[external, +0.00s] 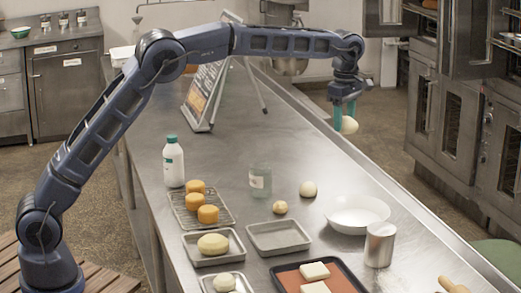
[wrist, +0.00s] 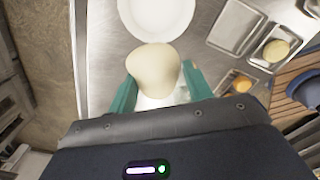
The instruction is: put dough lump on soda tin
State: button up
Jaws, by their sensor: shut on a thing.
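The pale, rounded dough lump (external: 349,125) is held between the teal fingers of my gripper (external: 343,112), high over the far right side of the bench. In the wrist view the lump (wrist: 153,68) sits between both fingertips of my gripper (wrist: 152,85). A plain silver cylinder (external: 380,245), which looks like the soda tin, stands upright at the right of the bench, in front of the white bowl. The lump is well apart from it. Something pale shows below the lump in the wrist view, but I cannot tell what it is.
The white bowl (external: 357,214) stands behind the tin. A glass jar (external: 260,180), a white bottle (external: 173,162), an empty tray (external: 278,237) and a red-lined tray (external: 345,283) are on the bench. A rolling pin (external: 453,286) lies at the front right.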

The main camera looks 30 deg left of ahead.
jog(key=s+d+r, duration=0.2)
jog(key=s+d, duration=0.9)
jog(key=d, duration=0.1)
jog(key=r, duration=0.2)
send_over(382, 228)
jog(key=shift+m, duration=0.3)
notch_tip(382, 228, down, 20)
jog(key=shift+s+f, duration=0.1)
jog(key=o, duration=1)
notch_tip(382, 228, up, 12)
jog(key=shift+a+r, duration=0.15)
